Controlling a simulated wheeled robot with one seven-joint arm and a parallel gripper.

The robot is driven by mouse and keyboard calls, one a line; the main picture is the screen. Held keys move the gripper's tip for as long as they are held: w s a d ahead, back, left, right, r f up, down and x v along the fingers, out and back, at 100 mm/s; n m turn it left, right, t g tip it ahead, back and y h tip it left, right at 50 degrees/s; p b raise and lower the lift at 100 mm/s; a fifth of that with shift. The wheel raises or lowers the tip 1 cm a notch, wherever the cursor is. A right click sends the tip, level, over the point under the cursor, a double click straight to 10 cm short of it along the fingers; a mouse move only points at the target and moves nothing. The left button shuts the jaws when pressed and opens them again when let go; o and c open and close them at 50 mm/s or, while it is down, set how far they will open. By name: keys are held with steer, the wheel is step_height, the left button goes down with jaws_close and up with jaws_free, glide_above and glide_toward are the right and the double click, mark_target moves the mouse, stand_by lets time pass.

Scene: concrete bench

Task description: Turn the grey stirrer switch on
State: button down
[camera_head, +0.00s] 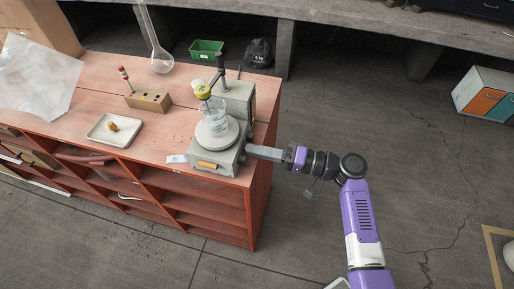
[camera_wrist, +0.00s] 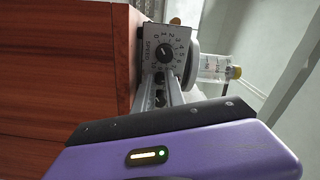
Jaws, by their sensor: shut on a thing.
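The grey stirrer (camera_head: 229,163) stands at the right end of the red wooden bench, with a round plate and a glass beaker (camera_head: 214,122) on top. In the wrist view its side panel (camera_wrist: 150,32) faces me, with a black dial (camera_wrist: 165,52) marked with numbers and SPEED. A small dark switch (camera_wrist: 159,77) sits beside the dial, partly hidden by my fingers. My gripper (camera_head: 249,151) reaches the stirrer's right side. In the wrist view the gripper (camera_wrist: 163,80) is shut at the switch. I cannot tell the switch's position.
A white tray (camera_head: 97,137) with a small tan piece, a wooden block (camera_head: 150,102) holding a red-topped tool, and a flask (camera_head: 160,62) stand on the bench to the left. A green bin (camera_head: 206,50) and a black bag (camera_head: 258,52) lie behind.

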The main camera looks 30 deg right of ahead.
steer(key=m+p, duration=0.2)
steer(key=m, duration=0.2)
steer(key=shift+m, duration=0.4)
stand_by(0.4)
steer(key=c, duration=1.4)
jaws_free()
steer(key=b+v, duration=0.1)
steer(key=v, duration=0.7)
